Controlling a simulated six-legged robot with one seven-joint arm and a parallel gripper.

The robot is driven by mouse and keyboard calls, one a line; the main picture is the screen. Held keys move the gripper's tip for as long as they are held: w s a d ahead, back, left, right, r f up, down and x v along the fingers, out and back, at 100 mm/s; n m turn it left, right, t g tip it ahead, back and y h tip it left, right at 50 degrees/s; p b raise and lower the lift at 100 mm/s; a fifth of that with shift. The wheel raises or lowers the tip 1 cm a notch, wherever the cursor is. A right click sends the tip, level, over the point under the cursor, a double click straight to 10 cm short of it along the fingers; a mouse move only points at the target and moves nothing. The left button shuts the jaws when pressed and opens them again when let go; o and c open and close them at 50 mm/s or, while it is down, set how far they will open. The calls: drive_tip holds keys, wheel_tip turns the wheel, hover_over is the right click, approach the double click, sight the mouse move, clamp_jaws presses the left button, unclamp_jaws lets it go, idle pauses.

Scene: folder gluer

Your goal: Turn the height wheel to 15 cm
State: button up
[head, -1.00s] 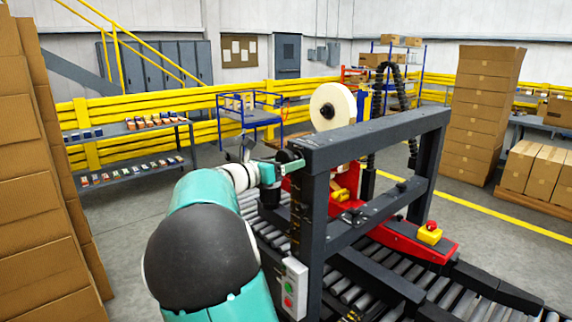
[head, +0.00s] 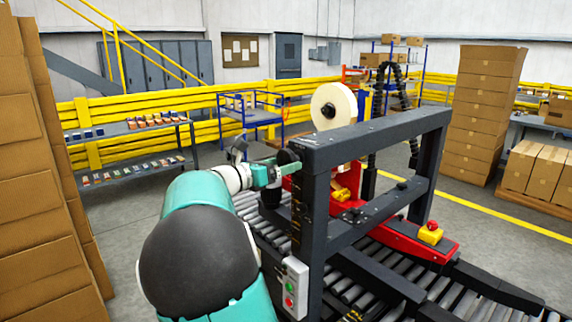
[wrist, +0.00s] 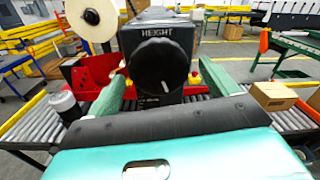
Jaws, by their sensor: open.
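The black height wheel (wrist: 160,66) faces me in the wrist view, under a plate reading HEIGHT. A small white mark shows low on its face. My gripper (wrist: 163,74) is open, with one green finger on the left of the wheel and one on the right. I cannot tell whether either finger touches it. In the head view the wheel (head: 287,157) sits at the near left upper corner of the dark machine frame (head: 375,138), and my gripper (head: 272,172) is at it. No readable height value shows.
A grey switch box (head: 293,288) with red and green buttons is on the near post. A white tape roll (head: 333,106) rises behind the frame. A roller conveyor (head: 345,290) runs below. A stack of brown cartons (head: 40,170) stands close on the left.

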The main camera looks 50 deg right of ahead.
drive_tip(key=v, duration=1.1)
drive_tip(key=shift+a, duration=0.2)
drive_tip(key=shift+s+d, duration=0.15)
drive_tip(key=shift+d, duration=0.05)
